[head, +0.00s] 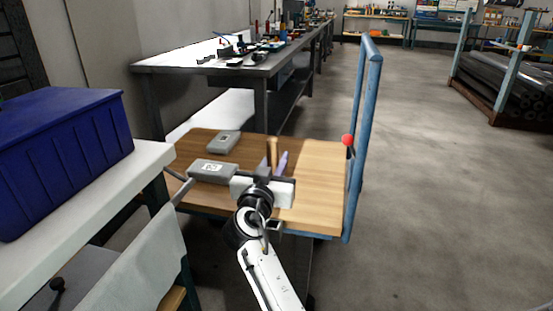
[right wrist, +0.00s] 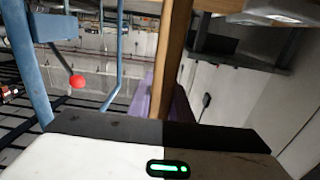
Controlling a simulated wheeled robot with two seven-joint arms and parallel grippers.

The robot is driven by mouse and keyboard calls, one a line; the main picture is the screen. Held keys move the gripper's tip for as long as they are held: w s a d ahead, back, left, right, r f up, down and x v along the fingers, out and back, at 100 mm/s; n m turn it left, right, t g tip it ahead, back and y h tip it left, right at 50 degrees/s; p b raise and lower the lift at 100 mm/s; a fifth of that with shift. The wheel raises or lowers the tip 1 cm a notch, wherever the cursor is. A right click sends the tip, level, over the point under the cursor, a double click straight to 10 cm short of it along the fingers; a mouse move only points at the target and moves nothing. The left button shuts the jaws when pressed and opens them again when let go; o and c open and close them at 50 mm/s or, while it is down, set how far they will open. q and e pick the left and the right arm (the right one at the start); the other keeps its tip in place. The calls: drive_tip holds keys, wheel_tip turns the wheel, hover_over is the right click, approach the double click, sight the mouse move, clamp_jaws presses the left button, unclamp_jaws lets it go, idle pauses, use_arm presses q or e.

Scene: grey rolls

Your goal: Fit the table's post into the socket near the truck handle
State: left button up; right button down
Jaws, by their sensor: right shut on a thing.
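A thin brown wooden post (head: 272,150) stands up at my right gripper (head: 263,178), over the wooden deck of the truck. In the right wrist view the post (right wrist: 171,60) rises from between the jaws, slightly tilted, and the gripper is shut on it. A purple piece (head: 282,162) shows just beside the post. The blue truck handle (head: 366,110) rises at the deck's right edge, with a red ball (head: 347,140) on it. The handle and ball (right wrist: 77,82) also show in the right wrist view. I cannot make out the socket or the post's lower end. My left gripper is out of view.
Two grey boxes (head: 212,171) (head: 223,142) lie on the deck (head: 325,190) at the left. A blue crate (head: 65,150) stands on a white-topped table at the left. A long workbench (head: 200,68) stands behind. The floor right of the truck is clear.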

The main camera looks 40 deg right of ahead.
use_arm(q)
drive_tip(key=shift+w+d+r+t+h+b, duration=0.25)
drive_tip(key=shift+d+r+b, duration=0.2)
drive_tip(key=shift+b, duration=0.2)
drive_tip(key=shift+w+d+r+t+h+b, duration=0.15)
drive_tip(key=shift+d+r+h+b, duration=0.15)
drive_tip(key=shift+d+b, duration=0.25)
use_arm(e)
drive_tip(key=shift+w+f, duration=0.1)
drive_tip(key=shift+f, duration=2.35)
use_arm(q)
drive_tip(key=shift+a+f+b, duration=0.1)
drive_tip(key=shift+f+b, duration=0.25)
drive_tip(key=shift+b, duration=0.1)
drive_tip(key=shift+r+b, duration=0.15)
drive_tip(key=shift+b, duration=0.2)
